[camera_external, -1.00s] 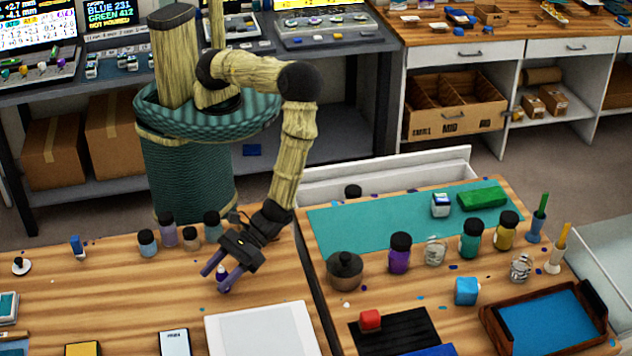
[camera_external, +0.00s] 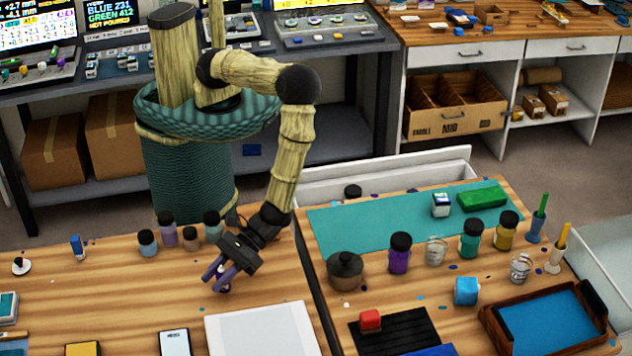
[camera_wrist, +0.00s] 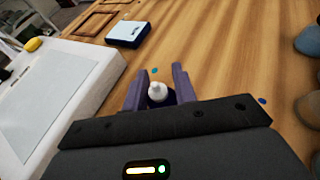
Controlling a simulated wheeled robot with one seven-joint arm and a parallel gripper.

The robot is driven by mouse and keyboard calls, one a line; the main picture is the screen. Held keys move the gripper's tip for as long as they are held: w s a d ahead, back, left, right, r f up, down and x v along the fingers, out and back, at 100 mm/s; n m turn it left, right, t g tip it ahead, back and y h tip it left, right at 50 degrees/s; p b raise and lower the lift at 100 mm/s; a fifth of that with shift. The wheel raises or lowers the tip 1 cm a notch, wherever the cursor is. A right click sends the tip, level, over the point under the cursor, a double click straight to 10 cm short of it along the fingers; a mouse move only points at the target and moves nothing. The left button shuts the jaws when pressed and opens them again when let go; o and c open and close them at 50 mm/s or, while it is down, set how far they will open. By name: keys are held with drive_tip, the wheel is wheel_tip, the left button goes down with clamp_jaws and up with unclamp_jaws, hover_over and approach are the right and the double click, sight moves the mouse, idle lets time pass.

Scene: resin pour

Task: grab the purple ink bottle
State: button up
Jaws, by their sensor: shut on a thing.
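The purple ink bottle is small, with a white tip and a dark purple body. In the wrist view the bottle (camera_wrist: 158,94) stands between the two purple fingers of my gripper (camera_wrist: 158,86), and its lower body is mostly hidden. In the external view my gripper (camera_external: 217,281) is low over the left table, its fingers around the bottle (camera_external: 222,272), which is largely covered by them. My gripper is shut on the bottle, which appears at tabletop level; I cannot tell whether it touches the table.
A white tablet-like panel (camera_external: 262,331) lies just in front of my gripper. Several small jars (camera_external: 168,235) stand behind it to the left. A larger purple jar with a black lid (camera_external: 399,258) and a dark lidded pot (camera_external: 345,272) stand on the right table.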

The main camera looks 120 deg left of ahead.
drive_tip(key=shift+r, duration=0.1)
wheel_tip(320, 180, up, 10)
drive_tip(key=b, duration=0.2)
idle(0.4)
